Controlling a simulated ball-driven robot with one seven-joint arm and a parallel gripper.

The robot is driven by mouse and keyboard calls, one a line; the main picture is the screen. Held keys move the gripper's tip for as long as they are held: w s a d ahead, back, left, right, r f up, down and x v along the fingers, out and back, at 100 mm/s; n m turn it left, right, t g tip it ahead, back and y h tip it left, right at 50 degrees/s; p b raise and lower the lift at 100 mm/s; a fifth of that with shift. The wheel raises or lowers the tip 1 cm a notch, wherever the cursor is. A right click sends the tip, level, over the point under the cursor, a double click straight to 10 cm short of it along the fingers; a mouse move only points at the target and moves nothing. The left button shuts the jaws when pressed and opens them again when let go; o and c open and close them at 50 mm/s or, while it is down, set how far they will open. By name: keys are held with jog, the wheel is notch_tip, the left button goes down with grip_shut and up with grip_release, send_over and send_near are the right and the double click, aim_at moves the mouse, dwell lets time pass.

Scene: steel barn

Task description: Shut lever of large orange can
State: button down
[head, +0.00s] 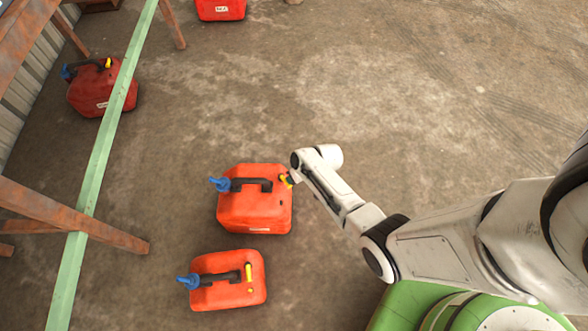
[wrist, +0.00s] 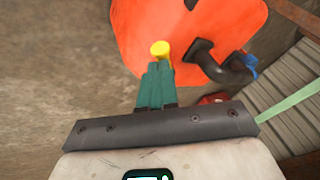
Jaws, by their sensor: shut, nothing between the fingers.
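The large orange can (head: 240,212) stands upright on the floor below the middle of the head view. It has a dark handle (head: 250,184) and a blue spout cap (head: 220,184). Its yellow lever (head: 285,181) is at the right rear edge, partly hidden by my arm's end. In the wrist view the can (wrist: 135,30) fills the top, with the yellow lever (wrist: 160,48) just ahead of my fingers. My gripper (wrist: 158,68) is shut and empty, its teal fingertips at or very near the lever. I cannot tell if they touch.
A smaller orange can (head: 215,295) stands in front of the large one. A red can (head: 85,95) stands at the left near a green beam (head: 95,185) and rusty supports (head: 75,213). Another red can (head: 221,10) is at the top. Floor to the right is clear.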

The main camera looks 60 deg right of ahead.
jog(key=shift+s+a+m+h+p, duration=0.1)
jog(key=shift+a+m+h+p, duration=0.4)
jog(key=shift+m, duration=0.5)
jog(key=shift+a, duration=0.2)
jog(key=shift+w+a+f, duration=0.15)
jog(key=shift+w+a, duration=0.05)
jog(key=shift+a, duration=0.3)
jog(key=shift+w, duration=0.1)
jog(key=shift+w+d, duration=0.4)
jog(key=shift+w, duration=0.3)
